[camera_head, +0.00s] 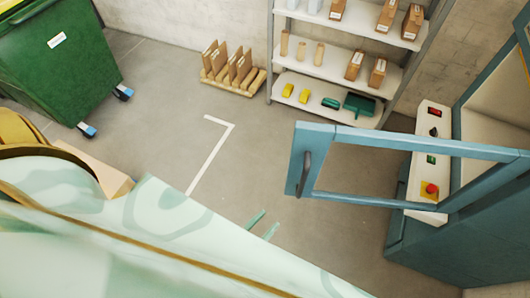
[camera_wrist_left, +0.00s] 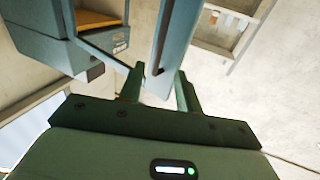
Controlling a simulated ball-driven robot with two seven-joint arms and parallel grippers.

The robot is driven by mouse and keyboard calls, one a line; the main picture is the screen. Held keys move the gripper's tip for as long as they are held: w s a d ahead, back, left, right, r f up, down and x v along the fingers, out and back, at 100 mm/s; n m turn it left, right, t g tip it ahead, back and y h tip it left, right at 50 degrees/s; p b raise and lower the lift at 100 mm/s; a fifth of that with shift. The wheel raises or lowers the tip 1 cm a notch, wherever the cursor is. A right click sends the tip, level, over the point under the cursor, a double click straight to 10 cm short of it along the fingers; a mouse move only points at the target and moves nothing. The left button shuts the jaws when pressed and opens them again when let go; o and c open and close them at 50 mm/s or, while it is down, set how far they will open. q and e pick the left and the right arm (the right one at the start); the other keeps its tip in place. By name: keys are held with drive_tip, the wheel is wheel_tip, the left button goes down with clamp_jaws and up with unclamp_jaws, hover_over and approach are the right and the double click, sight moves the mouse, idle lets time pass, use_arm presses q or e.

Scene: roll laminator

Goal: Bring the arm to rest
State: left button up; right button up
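My left gripper (camera_head: 263,225) shows only as two green fingertips past the edge of my pale green body part in the head view. In the left wrist view the gripper (camera_wrist_left: 160,88) has its two fingers apart with nothing between them. A blue door frame (camera_head: 420,143) with a dark handle (camera_head: 304,172) stands open to the right of the fingertips, with a visible gap in the head view. In the left wrist view the door (camera_wrist_left: 172,40) appears beyond the fingers. My right gripper is in neither view.
The blue machine (camera_head: 455,245) stands at right with a control panel (camera_head: 425,150) carrying a red button (camera_head: 430,189). A shelf (camera_head: 325,97) with boxes and a pallet (camera_head: 233,83) are at the back. A green bin (camera_head: 60,65) is at upper left. Middle floor is clear.

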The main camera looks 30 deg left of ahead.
use_arm(q)
drive_tip(key=shift+w, duration=0.15)
drive_tip(key=s+a+f+g+y+b, duration=0.1)
drive_tip(key=s+a+f+g+b, duration=0.3)
drive_tip(key=f, duration=0.9)
drive_tip(key=s+a+f+g+y+b, duration=0.1)
drive_tip(key=s+a+f+g+b, duration=0.3)
drive_tip(key=s+f+g, duration=0.3)
drive_tip(key=s+a+f+m+g+y+b, duration=0.1)
drive_tip(key=s+a+f+g+b, duration=0.3)
drive_tip(key=s+f, duration=0.6)
wheel_tip(320, 180, down, 11)
drive_tip(key=shift+s+a+f+g+y+b, duration=0.15)
drive_tip(key=shift+s+a+g+y+b, duration=0.3)
drive_tip(key=shift+g+b, duration=0.55)
drive_tip(key=shift+w+d, duration=0.1)
drive_tip(key=shift+w, duration=0.05)
